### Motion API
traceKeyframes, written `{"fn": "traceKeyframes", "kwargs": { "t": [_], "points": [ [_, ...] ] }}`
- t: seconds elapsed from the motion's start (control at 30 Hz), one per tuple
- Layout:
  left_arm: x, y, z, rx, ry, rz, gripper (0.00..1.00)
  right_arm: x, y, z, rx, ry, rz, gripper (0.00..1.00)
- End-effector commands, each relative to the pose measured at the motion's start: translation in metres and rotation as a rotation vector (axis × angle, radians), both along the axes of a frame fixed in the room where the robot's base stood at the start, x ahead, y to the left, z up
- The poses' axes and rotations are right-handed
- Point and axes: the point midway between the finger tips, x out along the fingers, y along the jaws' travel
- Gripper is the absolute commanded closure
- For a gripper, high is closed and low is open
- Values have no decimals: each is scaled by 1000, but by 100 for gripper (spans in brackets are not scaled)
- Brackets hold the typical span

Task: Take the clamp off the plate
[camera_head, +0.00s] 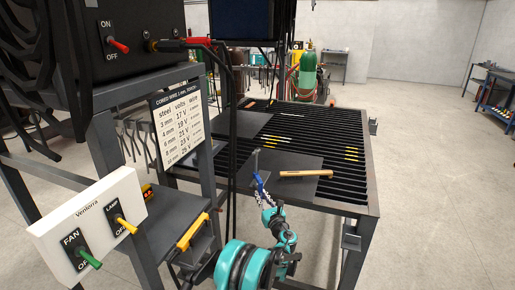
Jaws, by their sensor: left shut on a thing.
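The clamp (256,161) is a slim grey and blue tool at the near left part of the slatted table, its grey end pointing up. My left gripper (262,193), on the teal arm coming up from the bottom, is shut on the clamp's lower blue part. The dark flat plate (303,161) lies on the slats behind and beside the clamp. I cannot tell whether the clamp still touches the plate. My right gripper is not in view.
Yellow-tipped rods lie across the slatted table (370,200). A welder cart with a sign (179,125) and a white switch box (88,228) stand at left. Open floor is at right.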

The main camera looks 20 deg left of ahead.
Motion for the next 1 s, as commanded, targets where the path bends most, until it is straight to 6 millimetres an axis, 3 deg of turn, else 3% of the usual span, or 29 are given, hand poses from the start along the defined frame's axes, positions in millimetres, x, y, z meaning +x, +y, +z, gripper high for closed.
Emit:
{"fn": "traceKeyframes", "kwargs": {
  "t": [1.0],
  "points": [
    [-40,1,0,1,0,0,100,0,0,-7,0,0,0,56]
  ]
}}
